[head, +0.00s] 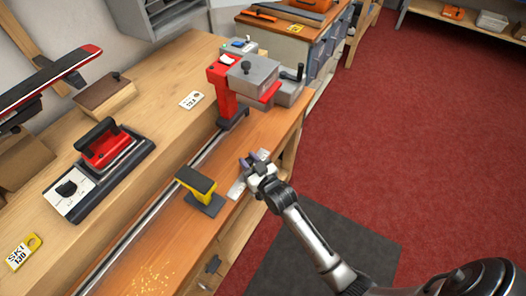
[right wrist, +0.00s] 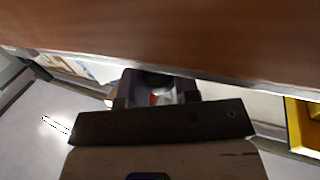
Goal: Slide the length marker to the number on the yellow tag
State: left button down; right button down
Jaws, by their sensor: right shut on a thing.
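The yellow tag (head: 24,252) lies on the bench at the lower left of the head view and reads SKI 130. My right gripper (head: 251,162) is at the front strip of the bench, over a pale metal scale (head: 238,187). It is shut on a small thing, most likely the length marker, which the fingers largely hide. In the right wrist view the fingers (right wrist: 158,92) show close up, with a small reddish and white patch between them. The scale's numbers are too small to read. My left gripper is not in view.
A yellow support with a dark pad (head: 197,182) stands just left of my gripper. A red and grey clamp machine (head: 236,85) stands behind it on a long rail (head: 165,197). Open red floor lies to the right.

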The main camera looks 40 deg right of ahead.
jog(key=shift+w+d, duration=0.1)
jog(key=shift+d, duration=0.15)
jog(key=c, duration=1.2)
grip_release()
jog(key=shift+d, duration=0.1)
jog(key=o, duration=0.3)
jog(key=s+p, duration=0.1)
jog(key=s, duration=1.2)
jog(key=shift+s+a, duration=0.25)
jog(key=shift+s, duration=0.15)
